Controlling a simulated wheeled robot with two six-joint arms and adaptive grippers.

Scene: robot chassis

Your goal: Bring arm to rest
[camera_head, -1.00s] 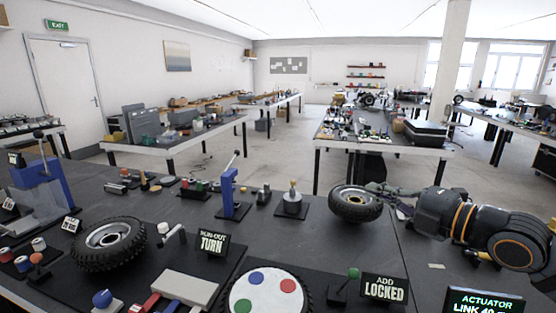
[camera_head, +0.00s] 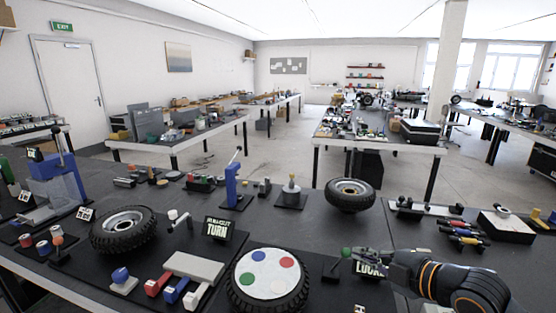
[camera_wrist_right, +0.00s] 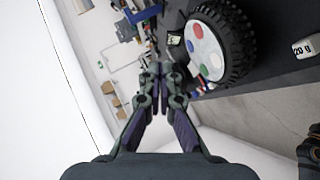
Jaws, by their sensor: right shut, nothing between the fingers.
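My right gripper (camera_head: 352,254) comes in from the right in the head view, over the near right part of the dark bench (camera_head: 310,226). Its fingers are together with nothing between them, and they also show shut in the right wrist view (camera_wrist_right: 160,75). The fingertips overlap the green knob of a small lever (camera_head: 335,266) and partly hide the "LOCKED" sign (camera_head: 369,269); whether they touch the knob I cannot tell. My left gripper is not in view.
A tyre with a coloured-dot disc (camera_head: 268,272) lies left of the gripper. Screwdrivers (camera_head: 465,236) and a white-topped box (camera_head: 506,225) are at right. A "TURN" sign (camera_head: 217,229) stands mid-left.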

